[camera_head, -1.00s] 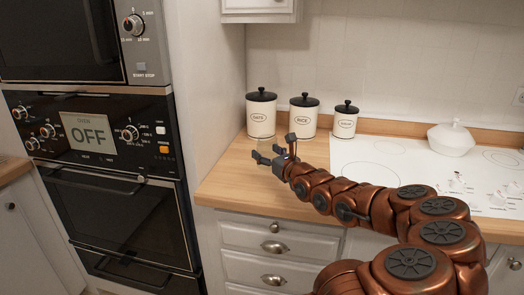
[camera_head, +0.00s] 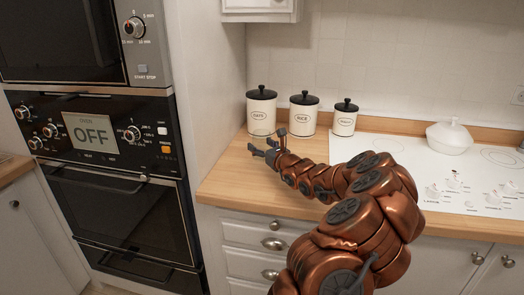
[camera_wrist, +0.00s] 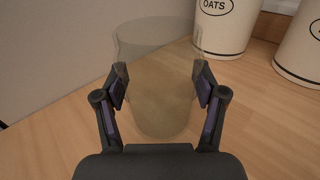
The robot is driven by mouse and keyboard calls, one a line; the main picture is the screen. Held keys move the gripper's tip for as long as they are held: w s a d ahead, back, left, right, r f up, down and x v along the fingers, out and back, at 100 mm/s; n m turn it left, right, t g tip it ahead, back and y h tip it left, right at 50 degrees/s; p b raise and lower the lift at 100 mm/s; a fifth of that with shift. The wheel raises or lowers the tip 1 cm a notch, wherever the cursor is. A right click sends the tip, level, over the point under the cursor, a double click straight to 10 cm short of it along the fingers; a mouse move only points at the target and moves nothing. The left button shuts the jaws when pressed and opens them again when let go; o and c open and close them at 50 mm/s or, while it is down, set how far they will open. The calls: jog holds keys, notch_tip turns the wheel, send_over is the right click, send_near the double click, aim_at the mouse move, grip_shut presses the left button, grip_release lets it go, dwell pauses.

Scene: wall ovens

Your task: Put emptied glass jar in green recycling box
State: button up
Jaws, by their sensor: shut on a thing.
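A clear, see-through glass jar (camera_wrist: 160,100) stands between the two fingers of my gripper (camera_wrist: 161,86) in the wrist view. The fingers press on it from both sides, so my gripper is shut on it. The jar looks empty. In the head view my gripper (camera_head: 262,152) is over the left part of the wooden counter, in front of the canisters, and the jar is barely visible there. I cannot tell whether the jar's base touches the counter. No green recycling box is in view.
Black-lidded OATS (camera_head: 261,117), RICE (camera_head: 303,119) and a smaller canister (camera_head: 344,122) stand along the back wall. A white cooktop (camera_head: 400,165) with a white lidded pot (camera_head: 449,138) is to the right. Wall ovens (camera_head: 100,150) stand left. The front-left counter (camera_head: 225,185) is clear.

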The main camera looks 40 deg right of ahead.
jog(key=shift+f, duration=1.1)
jog(key=shift+f, duration=0.2)
jog(key=o, duration=1.3)
jog(key=shift+c, duration=0.2)
jog(key=shift+r, duration=0.15)
jog(key=shift+s, duration=0.25)
jog(key=s, duration=0.3)
jog(key=s+a+b, duration=0.1)
jog(key=s, duration=0.3)
jog(key=s+a, duration=0.1)
jog(key=s, duration=0.3)
jog(key=shift+s+b, duration=0.2)
jog(key=shift+b, duration=0.2)
